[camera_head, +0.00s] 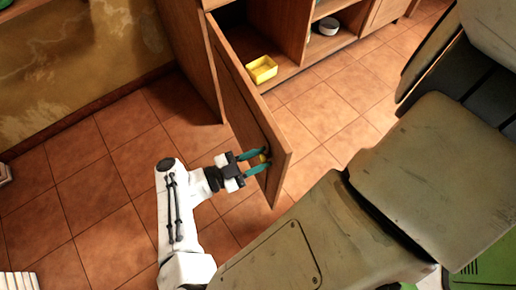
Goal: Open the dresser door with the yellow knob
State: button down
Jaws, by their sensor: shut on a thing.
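The dresser door (240,108) is a brown wooden panel that stands swung open, away from the dresser (290,28). Its yellow knob (263,157) is near the door's free edge, partly hidden between the teal fingers of my gripper (262,160). My gripper is shut on the knob, on the left face of the door. The hinge side of the door is up and left of the knob, at the dresser front.
The open compartment holds a yellow box (261,69). White and dark round dishes (329,26) sit on a shelf to its right. A patterned yellowish wall (85,65) is at left. The tiled floor (90,205) is clear left of the door. My own body fills the lower right.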

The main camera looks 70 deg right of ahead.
jog(key=c, duration=0.8)
grip_release()
jog(key=b+v, duration=0.1)
jog(key=v, duration=0.9)
jog(key=shift+w+a, duration=0.25)
jog(key=shift+w, duration=0.05)
